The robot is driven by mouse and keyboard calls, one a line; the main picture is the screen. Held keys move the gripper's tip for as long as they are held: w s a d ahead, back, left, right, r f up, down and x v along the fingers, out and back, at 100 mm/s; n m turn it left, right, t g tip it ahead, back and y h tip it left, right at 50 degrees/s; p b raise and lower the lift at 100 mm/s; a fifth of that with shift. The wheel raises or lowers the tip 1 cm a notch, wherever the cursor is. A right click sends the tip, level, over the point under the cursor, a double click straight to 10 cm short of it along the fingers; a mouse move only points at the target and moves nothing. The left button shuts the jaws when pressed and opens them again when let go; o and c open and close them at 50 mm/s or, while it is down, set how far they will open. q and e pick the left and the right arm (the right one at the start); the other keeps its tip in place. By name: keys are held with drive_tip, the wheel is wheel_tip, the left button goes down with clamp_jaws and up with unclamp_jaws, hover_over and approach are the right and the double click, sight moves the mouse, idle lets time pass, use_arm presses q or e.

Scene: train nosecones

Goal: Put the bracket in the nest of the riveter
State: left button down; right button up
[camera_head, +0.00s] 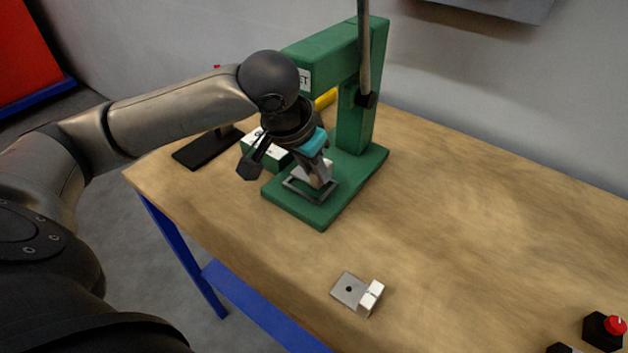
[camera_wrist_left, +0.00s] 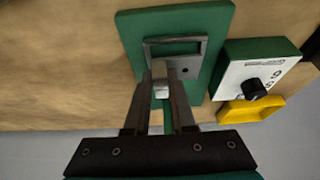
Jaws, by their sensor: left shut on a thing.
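The green riveter (camera_head: 359,122) stands at the back of the wooden table. Its nest (camera_head: 308,199) is a grey metal frame on the green base, also in the left wrist view (camera_wrist_left: 175,39). My left gripper (camera_head: 319,180) reaches down over the nest, shut on the pale upright part of a bracket (camera_wrist_left: 162,89). The bracket's grey plate, with a dark hole, shows inside the frame's outline in the wrist view. I cannot tell whether it rests on the base. My right gripper is out of view.
A green box with a white panel and black knob (camera_wrist_left: 256,88) stands beside the base, near a yellow part (camera_wrist_left: 250,109). A black flat stand (camera_head: 207,149) is at the left. The table's right middle is clear.

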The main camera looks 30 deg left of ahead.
use_arm(q)
wheel_tip(320, 180, down, 3)
drive_tip(key=shift+r+b, duration=0.15)
drive_tip(key=shift+b, duration=0.3)
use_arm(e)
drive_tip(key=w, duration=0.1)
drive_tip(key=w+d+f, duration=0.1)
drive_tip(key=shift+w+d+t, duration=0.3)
use_arm(q)
drive_tip(key=c, duration=1.1)
unclamp_jaws()
drive_tip(key=o, duration=0.3)
drive_tip(key=shift+o, duration=0.2)
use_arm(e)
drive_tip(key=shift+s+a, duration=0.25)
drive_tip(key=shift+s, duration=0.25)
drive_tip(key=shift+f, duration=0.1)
use_arm(q)
drive_tip(key=p+v, duration=0.4)
drive_tip(key=v, duration=0.8)
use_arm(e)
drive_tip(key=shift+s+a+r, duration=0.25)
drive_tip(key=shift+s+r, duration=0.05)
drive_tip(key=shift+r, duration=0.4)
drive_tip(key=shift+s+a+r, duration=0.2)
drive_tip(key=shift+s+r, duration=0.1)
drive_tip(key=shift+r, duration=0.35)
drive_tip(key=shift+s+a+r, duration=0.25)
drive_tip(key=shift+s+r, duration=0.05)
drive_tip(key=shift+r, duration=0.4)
